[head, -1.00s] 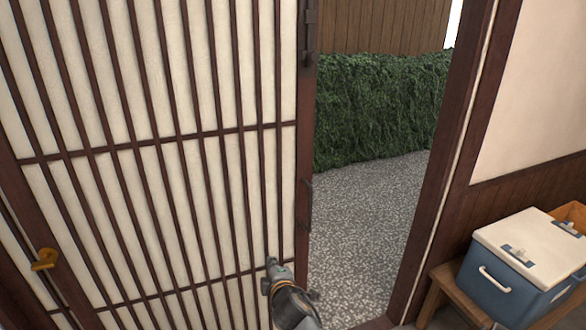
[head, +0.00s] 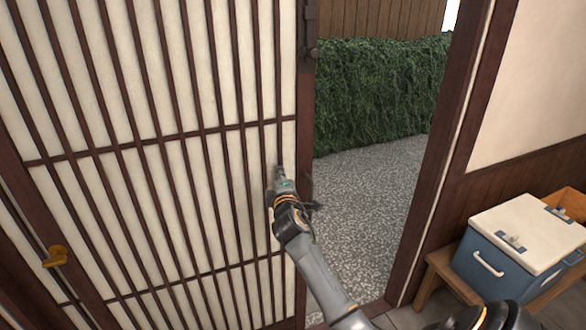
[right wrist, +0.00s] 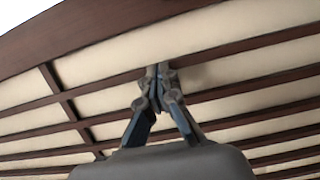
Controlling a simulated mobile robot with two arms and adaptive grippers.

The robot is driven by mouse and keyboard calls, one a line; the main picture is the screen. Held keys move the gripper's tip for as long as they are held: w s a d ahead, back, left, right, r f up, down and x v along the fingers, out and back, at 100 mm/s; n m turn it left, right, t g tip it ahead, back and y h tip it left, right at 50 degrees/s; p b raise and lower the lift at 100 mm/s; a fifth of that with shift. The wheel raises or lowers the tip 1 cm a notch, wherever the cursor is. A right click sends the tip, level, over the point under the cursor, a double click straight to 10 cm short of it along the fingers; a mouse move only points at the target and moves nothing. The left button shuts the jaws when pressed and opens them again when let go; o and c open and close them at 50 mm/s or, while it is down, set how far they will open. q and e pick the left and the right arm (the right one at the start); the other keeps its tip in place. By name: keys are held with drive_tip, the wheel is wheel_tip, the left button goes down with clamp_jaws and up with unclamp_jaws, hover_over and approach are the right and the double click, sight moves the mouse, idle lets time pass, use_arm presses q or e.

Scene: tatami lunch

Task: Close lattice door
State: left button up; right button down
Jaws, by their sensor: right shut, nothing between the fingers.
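The lattice door (head: 150,150), with dark wooden slats over pale panels, fills the left of the head view. An open gap lies between its right edge and the door frame (head: 449,150). My right gripper (head: 280,174) is shut and empty, in front of the door near its right edge. In the right wrist view its fingertips (right wrist: 158,72) are together, close against the slats of the door (right wrist: 230,75); I cannot tell whether they touch. The door's edge handle is hidden behind my right arm. My left gripper is not in view.
A blue cooler (head: 492,262) with a white lid stands on a wooden bench (head: 440,268) at the lower right. A brass-coloured hook (head: 55,257) is at the lower left. Through the gap are a green hedge (head: 380,95) and speckled ground (head: 365,200).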

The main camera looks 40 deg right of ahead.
sight(291, 165)
drive_tip(key=d, duration=0.1)
drive_tip(key=s+d+p, duration=0.1)
drive_tip(key=d, duration=0.1)
drive_tip(key=shift+s+d+r+p, duration=0.1)
drive_tip(key=shift+p, duration=0.2)
drive_tip(key=shift+d, duration=0.3)
